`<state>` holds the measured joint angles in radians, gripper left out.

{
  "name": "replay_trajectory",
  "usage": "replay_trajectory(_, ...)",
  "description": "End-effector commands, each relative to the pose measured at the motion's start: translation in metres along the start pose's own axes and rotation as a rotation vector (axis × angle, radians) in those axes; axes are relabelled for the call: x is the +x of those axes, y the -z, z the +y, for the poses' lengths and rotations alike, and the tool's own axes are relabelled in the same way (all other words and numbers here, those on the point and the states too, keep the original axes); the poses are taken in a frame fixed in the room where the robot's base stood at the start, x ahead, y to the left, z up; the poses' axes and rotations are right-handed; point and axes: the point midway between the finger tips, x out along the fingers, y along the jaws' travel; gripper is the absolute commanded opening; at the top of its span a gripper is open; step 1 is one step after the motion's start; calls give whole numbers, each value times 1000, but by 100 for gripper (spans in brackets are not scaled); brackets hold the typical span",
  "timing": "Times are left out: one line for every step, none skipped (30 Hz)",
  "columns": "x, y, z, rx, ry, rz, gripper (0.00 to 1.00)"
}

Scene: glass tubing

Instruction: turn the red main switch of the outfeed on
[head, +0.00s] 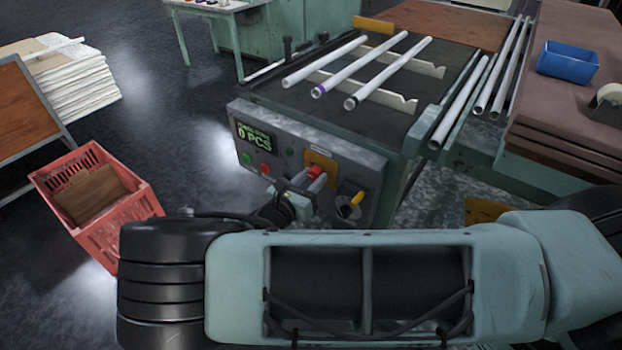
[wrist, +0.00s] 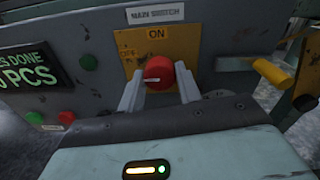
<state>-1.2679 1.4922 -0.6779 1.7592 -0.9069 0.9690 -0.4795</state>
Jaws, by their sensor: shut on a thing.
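The red main switch (wrist: 159,71) is a round knob on a yellow plate (wrist: 134,42) under a MAIN SWITCH label (wrist: 155,13). ON is printed above the knob, and a worn OFF mark is at its left. The knob's white line lies roughly level and points left, toward the OFF side. My gripper (wrist: 159,75) is shut on the knob, one finger at its left and one at its right. In the head view the knob (head: 317,172) shows just beyond my gripper (head: 308,181), partly hidden by it.
A yellow handle (wrist: 272,72) sticks out right of the switch. Green (wrist: 88,62) and red (wrist: 66,117) buttons and a lit counter (head: 255,138) are at the left. Glass tubes (head: 360,70) lie on the outfeed above. A red crate (head: 120,218) stands on the floor at left.

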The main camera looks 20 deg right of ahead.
Motion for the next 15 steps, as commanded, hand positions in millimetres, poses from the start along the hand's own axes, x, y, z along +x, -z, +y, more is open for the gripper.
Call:
replay_trajectory(0, 0, 0, 11, -1, 0, 11)
replay_trajectory(0, 0, 0, 21, -1, -1, 11)
replay_trajectory(0, 0, 0, 35, -1, -1, 11)
replay_trajectory(0, 0, 0, 48, -1, -1, 11)
replay_trajectory(0, 0, 0, 63, 0, -2, 11)
replay_trajectory(0, 1, 0, 85, 0, -2, 11)
replay_trajectory(0, 1, 0, 104, 0, -3, 11)
replay_trajectory(0, 1, 0, 124, 0, -4, 11)
replay_trajectory(0, 1, 0, 153, 0, -5, 11)
replay_trajectory(0, 1, 0, 177, 0, -6, 11)
replay_trajectory(0, 1, 0, 202, 0, -7, 11)
replay_trajectory(0, 1, 0, 237, -1, -8, 11)
replay_trajectory(0, 1, 0, 264, 0, -9, 11)
replay_trajectory(-1, 1, 0, 292, 0, -9, 11)
replay_trajectory(-1, 1, 0, 330, -1, -9, 11)
